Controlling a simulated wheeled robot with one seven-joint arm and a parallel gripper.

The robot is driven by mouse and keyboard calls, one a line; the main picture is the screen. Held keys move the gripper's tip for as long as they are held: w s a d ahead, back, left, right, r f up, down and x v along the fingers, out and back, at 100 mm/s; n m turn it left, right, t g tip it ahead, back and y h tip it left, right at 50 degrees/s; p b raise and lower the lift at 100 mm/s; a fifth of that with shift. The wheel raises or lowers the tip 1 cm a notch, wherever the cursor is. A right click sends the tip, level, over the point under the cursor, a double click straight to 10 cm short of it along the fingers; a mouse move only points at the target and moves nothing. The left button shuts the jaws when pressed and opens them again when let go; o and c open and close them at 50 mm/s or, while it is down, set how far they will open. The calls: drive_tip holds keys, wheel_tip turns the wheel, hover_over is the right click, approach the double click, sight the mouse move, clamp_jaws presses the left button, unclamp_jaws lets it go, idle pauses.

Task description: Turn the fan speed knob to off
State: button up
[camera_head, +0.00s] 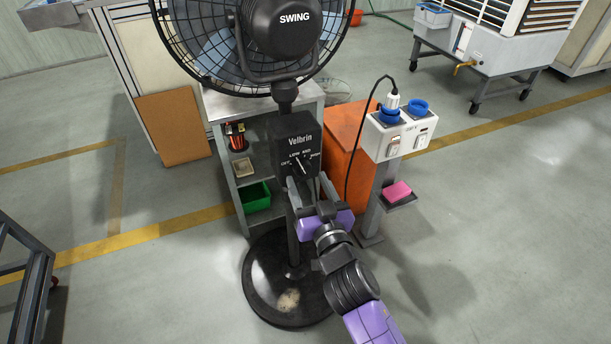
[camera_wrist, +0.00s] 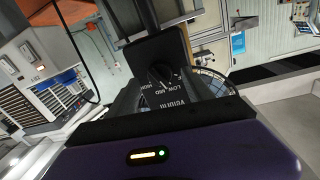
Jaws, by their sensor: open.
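The fan control box (camera_head: 293,140) is black, marked Velbrin, on the pole of a standing fan in the head view. In the wrist view the knob (camera_wrist: 160,74) shows on the box, with the labels upside down. My gripper (camera_head: 308,183) is open, its two fingers apart just below and in front of the knob, empty. Whether a finger touches the knob is unclear.
The fan's round base (camera_head: 262,290) stands on the floor under my arm. A grey shelf (camera_head: 235,185) with a green bin (camera_head: 255,197) and an orange cabinet (camera_head: 347,150) stand behind. A white socket post (camera_head: 399,138) with a plugged cord is close on the right. Floor to the left is open.

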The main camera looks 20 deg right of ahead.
drive_tip(key=shift+w+d, duration=0.1)
drive_tip(key=shift+w, duration=1.05)
clamp_jaws()
drive_tip(key=shift+n, duration=0.3)
drive_tip(key=n+b, duration=0.1)
drive_tip(key=n, duration=0.1)
drive_tip(key=shift+f+n, duration=0.15)
drive_tip(key=shift+n, duration=0.25)
drive_tip(key=shift+d+n+t, duration=0.15)
drive_tip(key=shift+n+t, duration=0.15)
drive_tip(key=shift+n, duration=2.1)
